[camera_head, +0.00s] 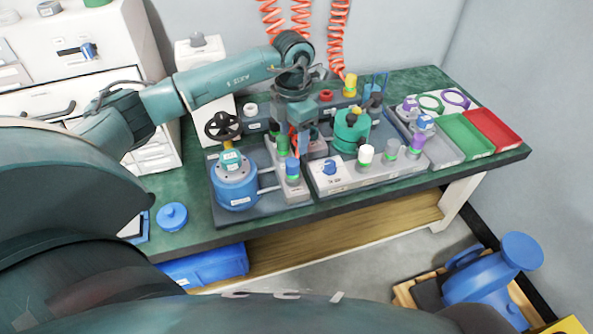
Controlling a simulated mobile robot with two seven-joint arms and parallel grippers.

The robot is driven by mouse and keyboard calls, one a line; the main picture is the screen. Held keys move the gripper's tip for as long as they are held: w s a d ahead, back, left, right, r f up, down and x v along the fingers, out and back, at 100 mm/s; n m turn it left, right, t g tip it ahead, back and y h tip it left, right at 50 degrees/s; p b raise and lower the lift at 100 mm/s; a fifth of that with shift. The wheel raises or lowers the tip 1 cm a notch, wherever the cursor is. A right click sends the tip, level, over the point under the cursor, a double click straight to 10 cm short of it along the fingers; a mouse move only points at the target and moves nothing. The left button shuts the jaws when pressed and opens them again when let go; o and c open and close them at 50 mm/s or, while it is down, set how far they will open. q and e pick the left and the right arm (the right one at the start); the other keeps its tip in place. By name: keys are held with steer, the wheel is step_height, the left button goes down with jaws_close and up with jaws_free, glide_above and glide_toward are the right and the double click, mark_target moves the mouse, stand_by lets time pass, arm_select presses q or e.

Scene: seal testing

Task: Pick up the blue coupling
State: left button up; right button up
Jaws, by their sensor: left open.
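A small blue coupling (292,167) with a green band stands upright on the grey block beside the blue round vessel. My left gripper (298,148) points down just behind and above it, with its jaws open and apparently empty. The fingertips are small and partly lost against the fixtures, so I cannot tell whether they touch anything. A dark green coupling (283,142) stands just behind the blue one, close to the left gripper. My right gripper is out of view.
The blue vessel (236,187) with a black handwheel stands left of the coupling. A panel with a blue knob (329,167) and white, grey and purple couplings lies right. Green (466,136) and red (497,131) trays sit at the right end. A blue lidded pot (172,217) stands front left.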

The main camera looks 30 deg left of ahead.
mark_target(293, 161)
arm_select(q)
step_height(293, 161, down, 9)
steer(key=shift+s+r, duration=0.1)
steer(key=shift+s, duration=0.05)
stand_by(0.4)
steer(key=shift+c, duration=0.4)
steer(key=c, duration=1)
